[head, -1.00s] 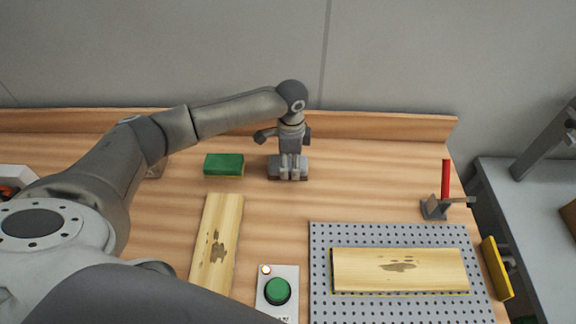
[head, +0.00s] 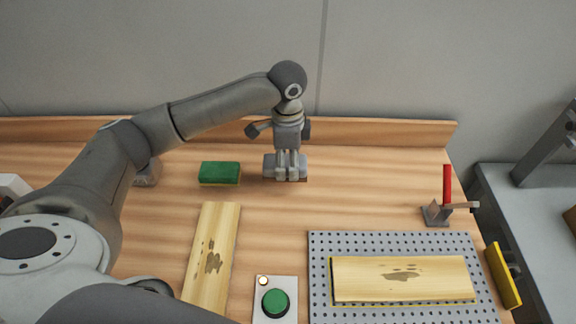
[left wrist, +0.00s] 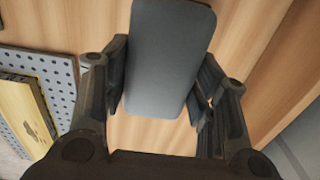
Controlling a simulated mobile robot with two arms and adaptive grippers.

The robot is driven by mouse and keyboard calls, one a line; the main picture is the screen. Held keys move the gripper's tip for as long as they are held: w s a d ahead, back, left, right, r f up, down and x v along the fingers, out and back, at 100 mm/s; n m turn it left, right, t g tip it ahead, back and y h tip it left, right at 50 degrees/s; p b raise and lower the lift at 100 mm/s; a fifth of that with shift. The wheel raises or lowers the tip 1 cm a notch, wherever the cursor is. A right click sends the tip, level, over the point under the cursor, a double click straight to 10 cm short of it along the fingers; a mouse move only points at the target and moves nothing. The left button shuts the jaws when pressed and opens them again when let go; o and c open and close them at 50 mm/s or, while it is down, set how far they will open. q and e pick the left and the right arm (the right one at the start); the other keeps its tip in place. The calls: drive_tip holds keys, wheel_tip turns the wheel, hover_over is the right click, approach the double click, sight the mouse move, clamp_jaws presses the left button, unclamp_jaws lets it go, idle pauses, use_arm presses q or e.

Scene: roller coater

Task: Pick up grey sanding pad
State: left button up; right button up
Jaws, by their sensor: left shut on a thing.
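The grey sanding pad (head: 270,166) is between the fingers of my left gripper (head: 289,172) near the back of the wooden table in the head view. The gripper points down and is shut on the pad. In the left wrist view the grey pad (left wrist: 168,58) fills the space between the two dark fingers, and my left gripper (left wrist: 160,85) touches it on both sides. In the head view the pad appears slightly above the table, with its lower edge partly hidden by the fingers. My right gripper is not in view.
A green sponge (head: 220,173) lies just left of the pad. A stained board (head: 212,255) lies in front. Another board (head: 400,278) rests on the perforated plate (head: 370,240) at right. A green button box (head: 275,302) and red-handled clamp (head: 446,190) are nearby. A wooden ledge (head: 380,132) runs behind.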

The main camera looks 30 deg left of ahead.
use_arm(q)
drive_tip(key=s+d+r+b, duration=0.1)
drive_tip(key=s+d+r, duration=0.3)
drive_tip(key=s, duration=0.6)
wheel_tip(320, 180, up, 2)
drive_tip(key=shift+d+r+b, duration=0.1)
drive_tip(key=shift+d+b, duration=0.15)
drive_tip(key=shift+b, duration=0.1)
drive_tip(key=shift+w, duration=0.1)
